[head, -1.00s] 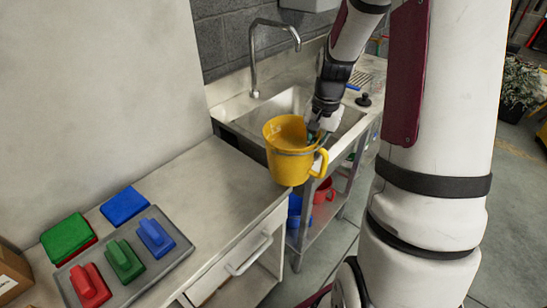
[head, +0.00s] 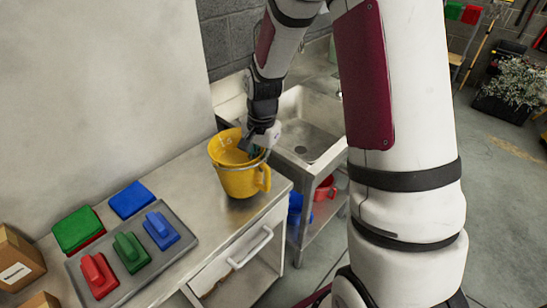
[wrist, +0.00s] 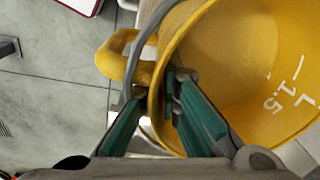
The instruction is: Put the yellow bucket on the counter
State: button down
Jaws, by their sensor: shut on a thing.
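The yellow bucket (head: 236,180) is upright over the right end of the steel counter (head: 188,190). I cannot tell whether its base touches the counter top. My gripper (head: 258,143) is shut on the bucket's rim at the far right side. In the wrist view, the green fingers of my gripper (wrist: 155,98) straddle the wall of the bucket (wrist: 235,70) near its handle. The inside of the bucket looks empty, with volume marks on its wall.
A grey tray (head: 186,262) with red, green and blue brushes lies on the counter's left part, beside green and blue pads. Cardboard boxes (head: 15,262) are at far left. A sink (head: 305,135) stands to the right, with blue and red buckets on its lower shelf.

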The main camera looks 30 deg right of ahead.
aim_at(260, 174)
jog(key=shift+w+a+f+p, duration=0.1)
jog(key=shift+f+p, duration=0.25)
jog(key=shift+f, duration=1.35)
jog(key=c, duration=1.8)
grip_release()
